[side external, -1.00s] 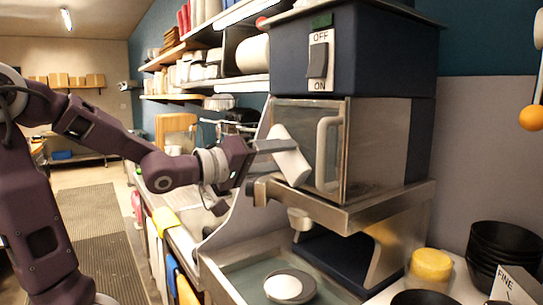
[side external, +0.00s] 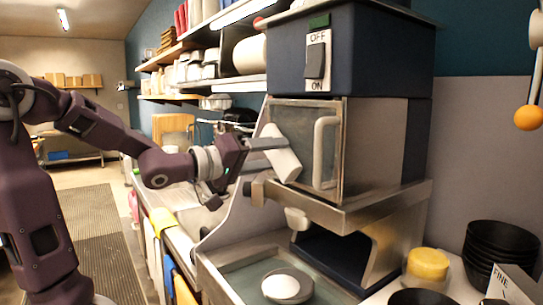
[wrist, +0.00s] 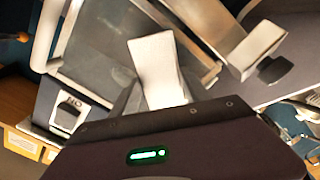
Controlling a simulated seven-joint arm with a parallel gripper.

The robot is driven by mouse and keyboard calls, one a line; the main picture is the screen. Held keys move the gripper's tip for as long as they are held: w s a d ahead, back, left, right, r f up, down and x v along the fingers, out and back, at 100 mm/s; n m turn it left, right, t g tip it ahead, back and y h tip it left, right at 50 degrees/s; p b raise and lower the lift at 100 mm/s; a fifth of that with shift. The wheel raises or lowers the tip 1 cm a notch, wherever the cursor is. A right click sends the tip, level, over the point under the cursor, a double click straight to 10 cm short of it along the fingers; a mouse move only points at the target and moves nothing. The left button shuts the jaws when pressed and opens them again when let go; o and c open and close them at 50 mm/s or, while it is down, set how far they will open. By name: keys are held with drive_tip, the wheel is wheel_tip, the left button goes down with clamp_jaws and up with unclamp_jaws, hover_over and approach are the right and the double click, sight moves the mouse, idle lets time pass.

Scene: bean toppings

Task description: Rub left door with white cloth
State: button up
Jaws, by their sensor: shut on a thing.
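My gripper (side external: 270,144) is shut on a white cloth (side external: 284,162), which looks like a thick, tilted white block. The cloth is against or just in front of the left part of the machine's glass-fronted door (side external: 304,112); exact contact is hard to tell. The door is shut and has a pale vertical handle (side external: 322,152) right of the cloth. In the wrist view the cloth (wrist: 160,68) stands out beyond my gripper, over the grey door pane (wrist: 105,55), with the handle (wrist: 47,35) at the left. My fingers are mostly hidden there.
The dark machine has an OFF/ON switch (side external: 316,62) above the door and a metal ledge (side external: 345,212) below it. A round white-topped dish (side external: 287,287) sits beneath. Black bowls (side external: 502,250) and a yellow sponge-like round (side external: 427,265) stand at right.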

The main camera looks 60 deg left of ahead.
drive_tip(key=shift+s+a, duration=0.1)
drive_tip(key=shift+a, duration=0.1)
drive_tip(key=shift+s+d, duration=0.1)
drive_tip(key=shift+s, duration=2.75)
drive_tip(key=s, duration=0.3)
